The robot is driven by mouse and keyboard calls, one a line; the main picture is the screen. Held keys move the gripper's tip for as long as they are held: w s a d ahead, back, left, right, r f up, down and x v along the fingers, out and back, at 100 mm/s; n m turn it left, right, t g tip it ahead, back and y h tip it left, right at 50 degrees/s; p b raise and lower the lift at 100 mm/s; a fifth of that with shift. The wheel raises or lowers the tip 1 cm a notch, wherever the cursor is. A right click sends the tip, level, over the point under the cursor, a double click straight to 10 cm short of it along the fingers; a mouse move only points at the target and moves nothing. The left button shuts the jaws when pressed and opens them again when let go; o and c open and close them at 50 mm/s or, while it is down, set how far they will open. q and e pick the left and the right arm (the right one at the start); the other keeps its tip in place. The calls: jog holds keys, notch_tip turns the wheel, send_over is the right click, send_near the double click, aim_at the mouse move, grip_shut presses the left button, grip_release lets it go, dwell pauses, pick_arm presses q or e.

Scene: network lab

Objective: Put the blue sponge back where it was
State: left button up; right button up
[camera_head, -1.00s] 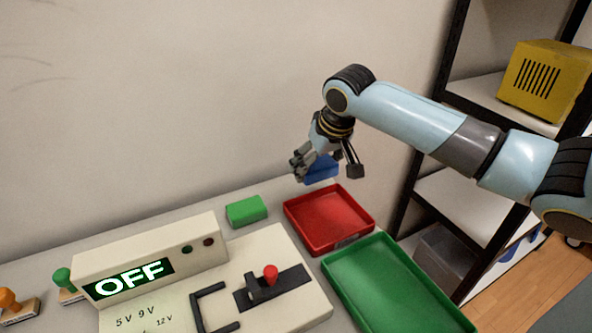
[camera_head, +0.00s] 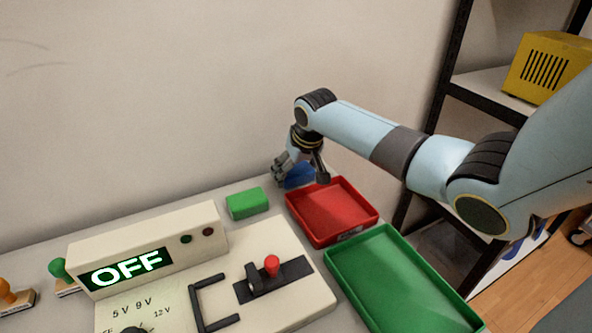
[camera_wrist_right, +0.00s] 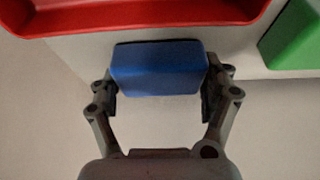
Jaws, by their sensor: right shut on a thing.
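The blue sponge (camera_head: 300,176) is held by my right gripper (camera_head: 301,178), just behind the far edge of the red tray, near the back of the table. In the right wrist view the sponge (camera_wrist_right: 160,68) sits between the two fingers of the gripper (camera_wrist_right: 160,90), which are shut on its sides. The red tray's wall (camera_wrist_right: 150,22) is just beyond it. In the head view the gripper partly hides the sponge, and I cannot tell whether it touches the table. My left gripper is not in view.
A green sponge-like block (camera_head: 247,203) lies left of the red tray (camera_head: 372,222). A green tray (camera_head: 395,285) stands in front. A switch box with an OFF display (camera_head: 127,268) fills the left, with stamps (camera_head: 12,299) beside it. The wall is close behind; a shelf (camera_head: 490,95) stands right.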

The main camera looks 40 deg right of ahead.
jog(key=shift+f, duration=0.15)
jog(key=o, duration=1)
jog(key=shift+o, duration=0.2)
jog(key=p+v, duration=0.2)
jog(key=v, duration=1)
jog(key=shift+p, duration=0.3)
jog(key=shift+s, duration=0.1)
